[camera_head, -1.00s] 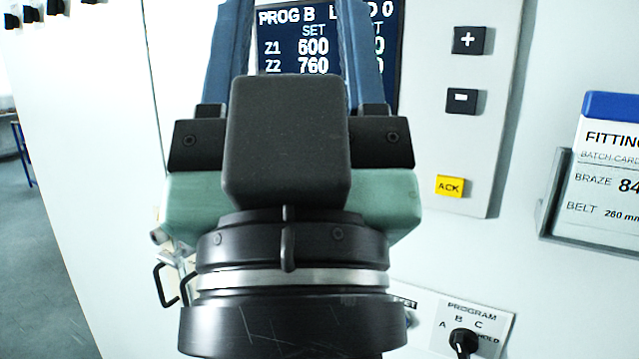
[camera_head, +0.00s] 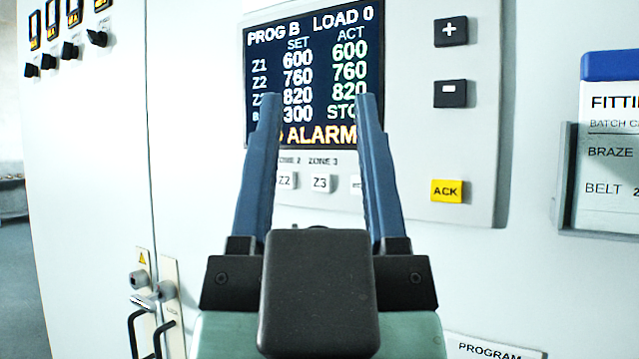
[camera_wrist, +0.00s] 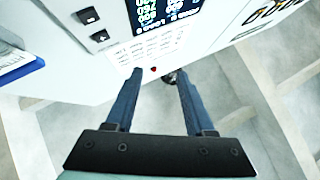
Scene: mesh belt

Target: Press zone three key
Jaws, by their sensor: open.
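The zone three key (camera_head: 320,183) is a small pale key marked Z3, below the display on the control panel (camera_head: 418,150). In the head view it shows between the two blue fingers of my gripper (camera_head: 318,100). The fingers are open with nothing between them, and their tips overlap the lower part of the display (camera_head: 315,60). The Z2 key (camera_head: 287,181) is just left of Z3, partly covered by the left finger.
The plus key (camera_head: 450,31), minus key (camera_head: 450,94) and yellow ACK key (camera_head: 446,191) are at the panel's right. A batch card (camera_head: 612,150) sits in a holder at far right. Door handles (camera_head: 145,330) stick out at lower left.

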